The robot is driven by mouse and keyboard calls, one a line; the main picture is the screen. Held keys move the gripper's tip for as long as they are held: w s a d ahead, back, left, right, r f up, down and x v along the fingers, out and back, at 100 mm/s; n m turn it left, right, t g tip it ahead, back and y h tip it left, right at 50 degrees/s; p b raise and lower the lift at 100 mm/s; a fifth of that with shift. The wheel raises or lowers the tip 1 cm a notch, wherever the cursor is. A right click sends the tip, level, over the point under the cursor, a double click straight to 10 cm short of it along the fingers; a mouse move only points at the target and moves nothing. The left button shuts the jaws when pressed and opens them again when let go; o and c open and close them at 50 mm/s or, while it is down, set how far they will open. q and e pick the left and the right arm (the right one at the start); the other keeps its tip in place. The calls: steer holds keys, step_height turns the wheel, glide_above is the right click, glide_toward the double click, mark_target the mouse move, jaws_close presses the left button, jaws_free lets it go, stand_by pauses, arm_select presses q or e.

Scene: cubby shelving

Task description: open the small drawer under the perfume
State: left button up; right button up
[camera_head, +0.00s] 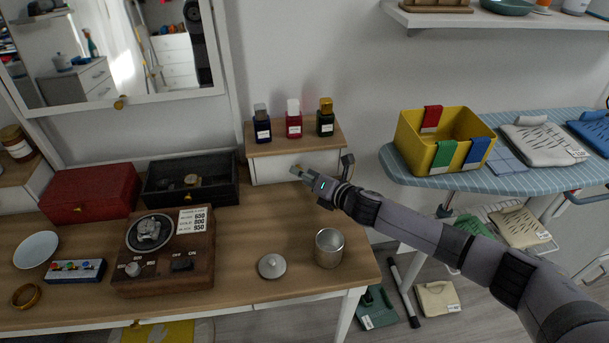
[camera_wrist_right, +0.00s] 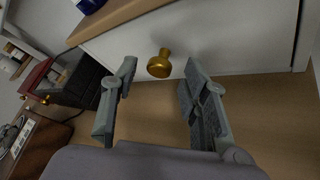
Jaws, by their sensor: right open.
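My right gripper (camera_head: 301,173) is at the drawer front. In the wrist view it (camera_wrist_right: 158,84) is open and empty, its fingers on either side of the knob with gaps, the knob just ahead of or between the tips. My left gripper is out of view.
Left of the drawer are a black box (camera_head: 165,190) with a watch and a red box (camera_head: 90,195). A metal cup (camera_head: 329,248) and a lid (camera_head: 271,266) stand on the table in front. The wooden tabletop (camera_head: 245,235) before the drawer is mostly clear.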

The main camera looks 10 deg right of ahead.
steer(key=shift+w+a, duration=0.1)
steer(key=shift+w, duration=0.05)
steer(key=shift+c, duration=0.6)
jaws_close()
